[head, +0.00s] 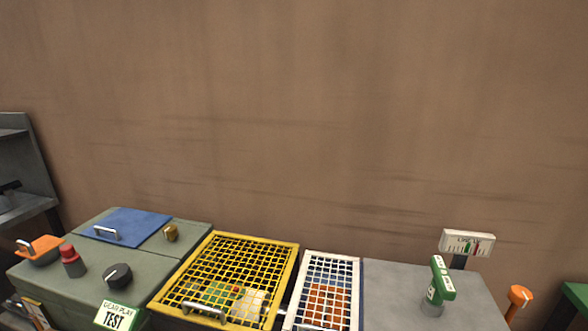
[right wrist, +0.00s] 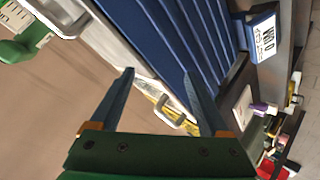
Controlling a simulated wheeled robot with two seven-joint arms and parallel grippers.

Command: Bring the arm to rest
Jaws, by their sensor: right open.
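My right gripper (right wrist: 159,74) shows in the right wrist view, with its two dark fingers spread apart and nothing between the tips. Its green body fills the bottom edge of that view. A blue ribbed panel (right wrist: 165,35) lies beyond the fingertips, and a pale loop handle (right wrist: 172,112) appears between the fingers, farther off. I cannot tell how far the fingers are from the panel. Neither gripper shows in the head view, and my left gripper is in no view.
Along the wall in the head view stand a grey-green bench with a black knob (head: 117,276), a yellow mesh cover (head: 174,286), a white mesh cover (head: 355,289) and a grey top with a green-handled device (head: 442,280). An orange-topped lever (head: 520,295) stands at right. The wall above is clear.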

